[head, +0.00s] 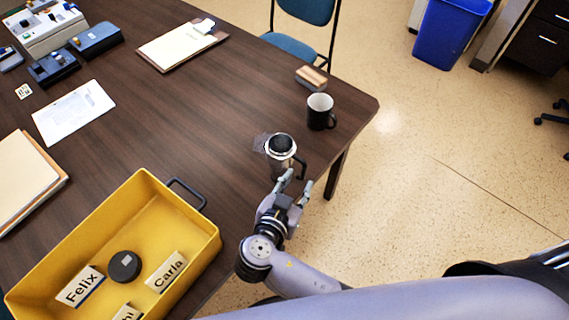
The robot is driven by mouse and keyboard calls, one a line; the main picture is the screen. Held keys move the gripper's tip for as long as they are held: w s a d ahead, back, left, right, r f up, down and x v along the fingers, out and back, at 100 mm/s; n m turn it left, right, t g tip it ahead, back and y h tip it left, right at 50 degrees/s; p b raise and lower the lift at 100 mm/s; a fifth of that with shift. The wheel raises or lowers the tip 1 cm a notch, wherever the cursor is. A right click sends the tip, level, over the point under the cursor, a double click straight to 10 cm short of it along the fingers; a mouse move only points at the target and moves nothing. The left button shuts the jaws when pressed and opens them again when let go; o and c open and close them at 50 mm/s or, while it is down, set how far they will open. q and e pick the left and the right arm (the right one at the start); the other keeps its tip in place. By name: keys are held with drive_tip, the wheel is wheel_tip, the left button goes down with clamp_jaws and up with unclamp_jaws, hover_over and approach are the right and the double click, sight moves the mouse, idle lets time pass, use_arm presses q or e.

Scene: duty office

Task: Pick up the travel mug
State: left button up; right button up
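The travel mug (280,157) stands upright near the right edge of the dark wooden table. It has a silver body, a black lid and a dark handle on its right side. My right gripper (294,187) is just in front of the mug, on the near side. Its two fingers are spread apart and point towards the mug's lower part and handle. Nothing shows between the fingertips; whether a finger touches the mug I cannot tell. My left gripper is not in view.
A black mug (320,113) stands behind the travel mug, near a small tan block (311,78). A yellow tray (209,244) with name plates and a black puck stands at the near left. A clipboard (181,45) lies further back. A chair (290,45) stands behind the table.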

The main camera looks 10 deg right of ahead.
sight(303, 173)
drive_tip(key=b+x, duration=0.1)
drive_tip(key=x, duration=0.4)
drive_tip(key=shift+w+f, duration=0.1)
drive_tip(key=shift+a, duration=0.1)
drive_tip(key=shift+c, duration=0.4)
clamp_jaws()
